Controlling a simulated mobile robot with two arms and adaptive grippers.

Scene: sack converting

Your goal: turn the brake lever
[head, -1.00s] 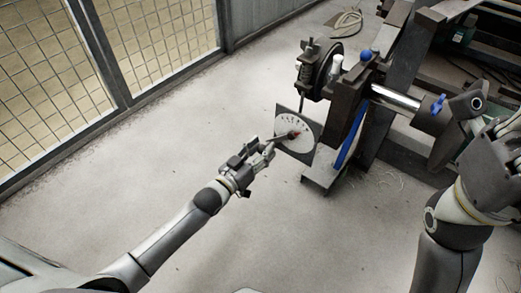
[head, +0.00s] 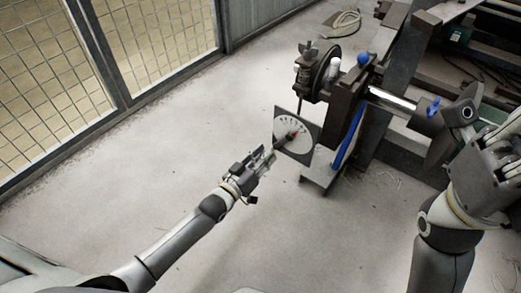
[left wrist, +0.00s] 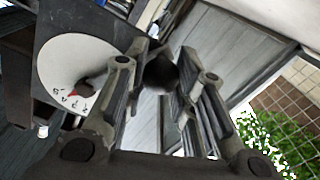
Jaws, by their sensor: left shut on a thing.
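The brake lever (head: 282,142) is a short dark bar that reaches out from the red-marked hub of a pale round dial (head: 288,125) on a dark square plate. My left gripper (head: 270,154) is at the lever's outer end, lower left of the dial, and shut on it. In the left wrist view, the lever's dark round end (left wrist: 161,73) sits between the two fingers (left wrist: 158,85), and the dial (left wrist: 62,68) shows at upper left.
The machine stand (head: 345,105) with a dark wheel (head: 327,72), a blue knob (head: 363,60) and a shiny shaft (head: 393,99) stands right of the dial. A mesh fence (head: 160,45) runs along the left. The floor (head: 130,190) between is clear.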

